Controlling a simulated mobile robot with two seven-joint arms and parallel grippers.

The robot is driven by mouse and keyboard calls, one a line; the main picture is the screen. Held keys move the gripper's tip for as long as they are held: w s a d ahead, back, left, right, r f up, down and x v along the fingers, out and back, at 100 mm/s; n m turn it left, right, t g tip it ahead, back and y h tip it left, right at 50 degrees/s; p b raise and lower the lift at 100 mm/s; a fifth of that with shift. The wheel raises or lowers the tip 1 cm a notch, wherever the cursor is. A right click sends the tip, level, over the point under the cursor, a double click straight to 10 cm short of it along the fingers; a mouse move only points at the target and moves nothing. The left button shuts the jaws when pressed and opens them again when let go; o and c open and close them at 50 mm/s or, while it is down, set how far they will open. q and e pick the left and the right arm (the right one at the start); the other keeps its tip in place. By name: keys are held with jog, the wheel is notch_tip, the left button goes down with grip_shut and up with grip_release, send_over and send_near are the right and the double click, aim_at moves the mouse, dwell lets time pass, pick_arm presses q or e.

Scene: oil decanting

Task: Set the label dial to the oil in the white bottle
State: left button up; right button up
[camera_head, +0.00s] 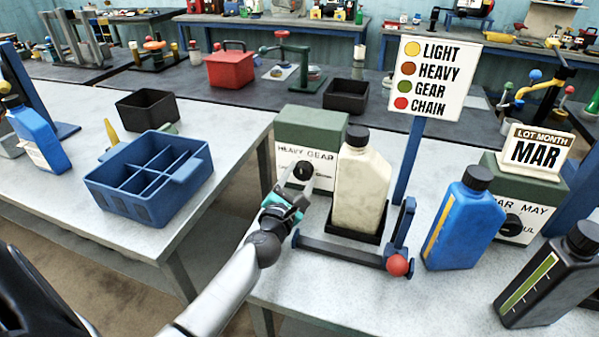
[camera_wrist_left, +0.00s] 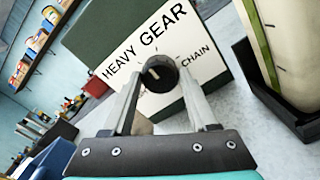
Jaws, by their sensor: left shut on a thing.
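The white bottle (camera_head: 362,185) with a black cap stands upright in a black tray on the right bench; part of it shows at the right of the left wrist view (camera_wrist_left: 295,50). A narrow dark greenish strip runs along its side there. The label dial (camera_head: 303,171) is a black knob on the white face of a green box (camera_head: 310,125). In the left wrist view the knob (camera_wrist_left: 157,75) sits among the words HEAVY, GEAR and CHAIN; its exact setting is unclear. My left gripper (camera_head: 299,182) is shut on the knob. My right gripper is out of view.
A sign (camera_head: 431,78) lists light yellow, heavy brown, gear green and chain red. A blue bottle (camera_head: 464,218), a dark bottle (camera_head: 550,275) and a lot-month box (camera_head: 535,150) reading MAR stand right. A red-knobbed lever (camera_head: 397,265) lies in front. A blue divided crate (camera_head: 150,178) sits left.

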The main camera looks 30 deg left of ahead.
pick_arm(q)
jog(key=m+p, duration=0.1)
jog(key=m, duration=0.4)
jog(key=shift+m+p, duration=0.4)
dwell(0.4)
jog(key=o, duration=1.4)
jog(key=shift+s, duration=0.1)
jog(key=v, duration=1.3)
jog(key=shift+s+d, duration=0.2)
jog(key=shift+v, duration=0.85)
